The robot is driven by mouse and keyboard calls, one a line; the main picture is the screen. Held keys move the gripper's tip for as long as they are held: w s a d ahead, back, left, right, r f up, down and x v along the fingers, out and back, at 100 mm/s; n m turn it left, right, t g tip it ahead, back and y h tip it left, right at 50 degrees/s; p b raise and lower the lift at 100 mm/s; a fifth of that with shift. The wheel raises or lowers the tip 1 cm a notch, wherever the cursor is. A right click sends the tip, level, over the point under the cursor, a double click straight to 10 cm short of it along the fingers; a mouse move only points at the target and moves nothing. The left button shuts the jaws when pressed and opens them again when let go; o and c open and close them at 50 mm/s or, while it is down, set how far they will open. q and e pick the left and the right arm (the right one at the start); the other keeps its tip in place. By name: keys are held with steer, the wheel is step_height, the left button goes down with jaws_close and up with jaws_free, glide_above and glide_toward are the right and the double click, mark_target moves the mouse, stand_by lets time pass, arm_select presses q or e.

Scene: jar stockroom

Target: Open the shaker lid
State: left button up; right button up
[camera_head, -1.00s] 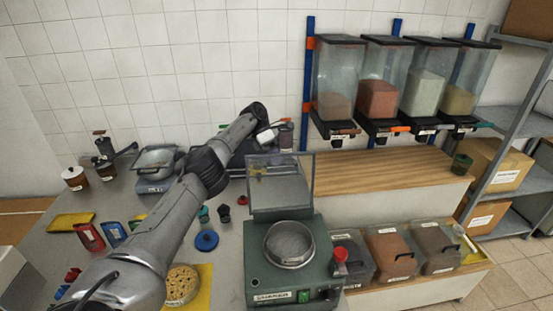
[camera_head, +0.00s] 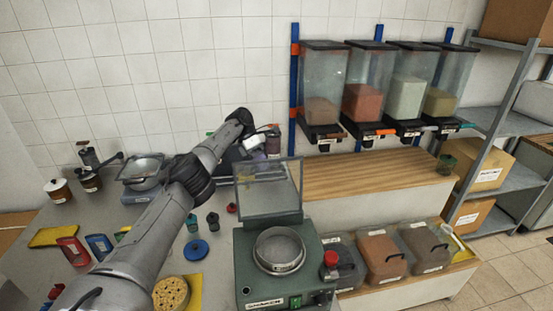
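The shaker (camera_head: 250,260) is a green box-shaped machine at the front middle of the bench, with a round metal sieve (camera_head: 279,250) on top and a red knob at its right. Its clear, framed lid (camera_head: 268,190) stands raised behind the sieve, which is uncovered. My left arm reaches in from the lower left, past the shaker's left side. My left gripper (camera_head: 258,143) is at the back of the bench, beyond the lid and apart from it. Its fingers are too small and hidden to read. My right gripper is not in view.
A dark canister (camera_head: 273,142) stands close to my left gripper. A wooden shelf (camera_head: 350,180) lies to the right, under several wall dispensers (camera_head: 366,95). Lidded bins (camera_head: 381,255) stand right of the shaker. A scale (camera_head: 142,180), grinders and small coloured items occupy the left bench.

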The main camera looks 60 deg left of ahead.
arm_select(q)
steer(key=w+d+r+b, duration=0.4)
steer(key=d+r, duration=0.6)
steer(key=shift+w+d, duration=0.3)
steer(key=shift+w, duration=0.05)
stand_by(0.6)
